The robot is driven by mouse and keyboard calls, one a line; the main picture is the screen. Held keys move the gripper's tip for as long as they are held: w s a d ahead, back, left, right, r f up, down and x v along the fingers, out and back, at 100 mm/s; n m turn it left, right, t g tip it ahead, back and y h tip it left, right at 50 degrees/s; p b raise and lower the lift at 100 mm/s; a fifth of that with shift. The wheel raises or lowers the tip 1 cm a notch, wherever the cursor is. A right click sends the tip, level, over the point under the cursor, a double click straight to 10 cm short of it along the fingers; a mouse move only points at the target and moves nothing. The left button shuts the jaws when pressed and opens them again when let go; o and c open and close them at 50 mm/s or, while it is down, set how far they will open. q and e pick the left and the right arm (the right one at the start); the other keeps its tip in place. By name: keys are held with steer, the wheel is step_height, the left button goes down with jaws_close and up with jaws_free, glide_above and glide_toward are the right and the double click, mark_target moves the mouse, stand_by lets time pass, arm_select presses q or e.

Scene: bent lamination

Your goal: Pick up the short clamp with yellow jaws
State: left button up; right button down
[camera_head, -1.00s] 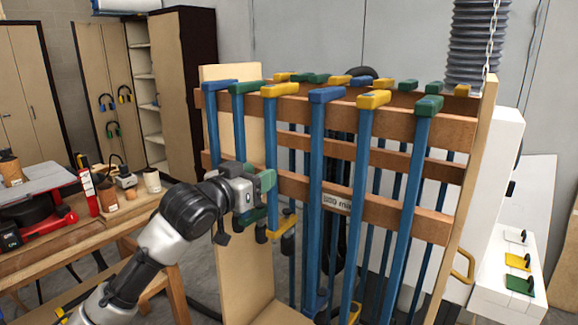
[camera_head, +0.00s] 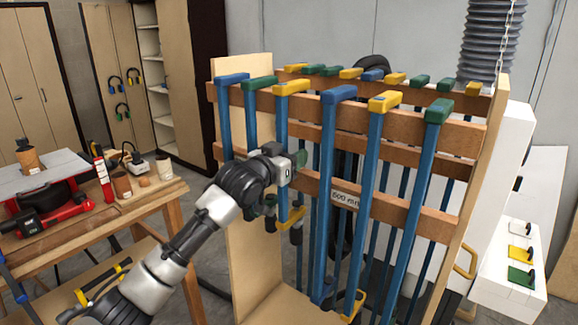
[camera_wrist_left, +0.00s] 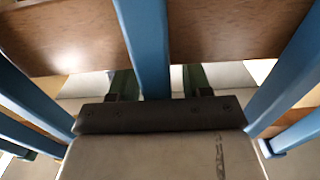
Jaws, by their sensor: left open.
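The short clamp with yellow jaws has a blue bar and hangs on the wooden rack. Its yellow top jaw (camera_head: 290,88) rests at the top rail, and its yellow lower jaw (camera_head: 291,218) shows below my wrist. My left gripper (camera_head: 300,160) is at the middle of this clamp and hides part of its bar. In the left wrist view, a blue bar (camera_wrist_left: 148,45) runs between the two spread green fingers of my left gripper (camera_wrist_left: 158,82). The gripper is open, with a finger on each side of the bar. Contact cannot be told. My right gripper is not in view.
Green-jawed (camera_head: 258,83) and blue-jawed (camera_head: 231,78) clamps hang close to the left. A longer blue-jawed clamp (camera_head: 340,94) hangs close to the right. Wooden rails (camera_head: 400,125) cross behind the bars. A workbench (camera_head: 150,200) stands at the left.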

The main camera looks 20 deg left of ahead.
arm_select(q)
steer(key=c, duration=0.8)
steer(key=shift+r, duration=0.1)
jaws_close()
